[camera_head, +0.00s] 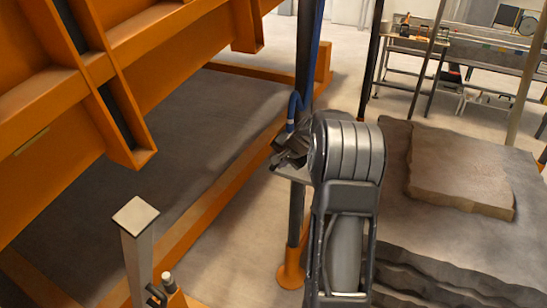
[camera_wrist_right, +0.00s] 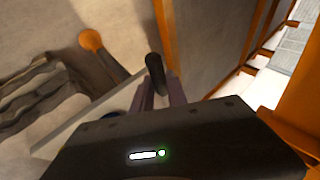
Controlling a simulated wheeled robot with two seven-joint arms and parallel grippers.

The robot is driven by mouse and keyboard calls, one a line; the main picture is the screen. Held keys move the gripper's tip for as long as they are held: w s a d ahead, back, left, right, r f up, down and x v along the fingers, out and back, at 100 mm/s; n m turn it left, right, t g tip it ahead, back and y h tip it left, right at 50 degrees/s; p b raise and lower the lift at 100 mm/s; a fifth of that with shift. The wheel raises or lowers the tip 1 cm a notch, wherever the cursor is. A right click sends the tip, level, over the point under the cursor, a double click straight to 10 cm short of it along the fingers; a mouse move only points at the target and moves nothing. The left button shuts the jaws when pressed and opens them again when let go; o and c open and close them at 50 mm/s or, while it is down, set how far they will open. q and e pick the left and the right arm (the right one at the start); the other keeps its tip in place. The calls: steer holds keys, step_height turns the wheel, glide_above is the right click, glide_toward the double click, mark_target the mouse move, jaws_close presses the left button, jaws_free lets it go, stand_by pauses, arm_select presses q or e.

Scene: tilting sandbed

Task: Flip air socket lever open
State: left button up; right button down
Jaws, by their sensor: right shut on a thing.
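My right gripper (camera_head: 290,150) is at a dark upright post (camera_head: 304,70), just above a small grey plate (camera_head: 293,174). A blue hose (camera_head: 294,108) comes down to the same spot, so the air socket there is mostly hidden by my gripper and arm. In the right wrist view the fingers (camera_wrist_right: 160,95) are shut around a short dark rounded piece (camera_wrist_right: 154,66), which looks like the lever. Its exact angle cannot be told. The grey plate (camera_wrist_right: 75,125) runs beside the fingers. My left gripper is not in view.
A large orange tilting frame (camera_head: 60,125) fills the left. A pale square-capped post (camera_head: 136,216) stands at the lower left. Layered grey stone slabs (camera_head: 460,170) lie to the right of my arm. A workbench (camera_head: 415,45) stands at the back. Floor is open beyond the post.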

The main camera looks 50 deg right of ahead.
stand_by(0.4)
steer(key=c, duration=1.6)
jaws_free()
steer(key=shift+r, duration=0.1)
steer(key=v, duration=0.7)
steer(key=shift+s+r, duration=0.2)
